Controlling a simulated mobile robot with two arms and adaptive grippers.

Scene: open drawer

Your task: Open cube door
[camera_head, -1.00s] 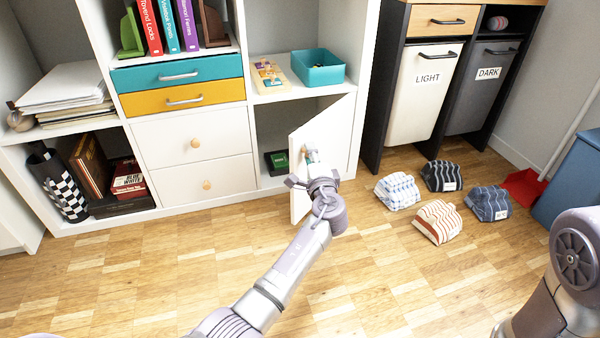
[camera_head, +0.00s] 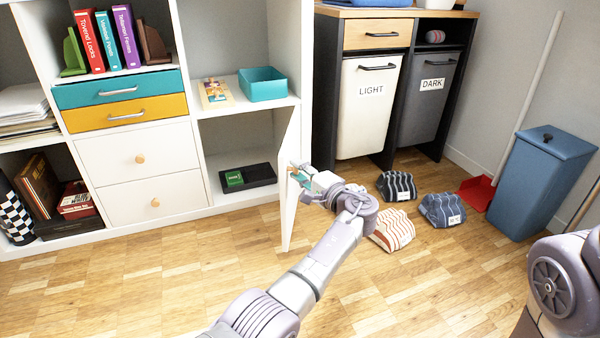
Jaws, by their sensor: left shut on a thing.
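The white cube door (camera_head: 287,188) in the lower right compartment of the white shelf stands wide open, swung out toward me on its right-hand hinge side. My left gripper (camera_head: 300,174) is shut on the wooden door knob (camera_head: 294,169), at the door's edge; the fingers partly hide the knob. Inside the open compartment lies a dark flat box with a green item (camera_head: 234,179). My right gripper is out of view; only part of my right arm shows at the lower right.
Several striped cloth bundles (camera_head: 442,209) lie on the wooden floor right of the door, one (camera_head: 392,230) beside my left arm. LIGHT (camera_head: 368,112) and DARK (camera_head: 425,105) bins stand behind. A blue bin (camera_head: 540,185) and red dustpan (camera_head: 477,192) are at right. Floor at left is clear.

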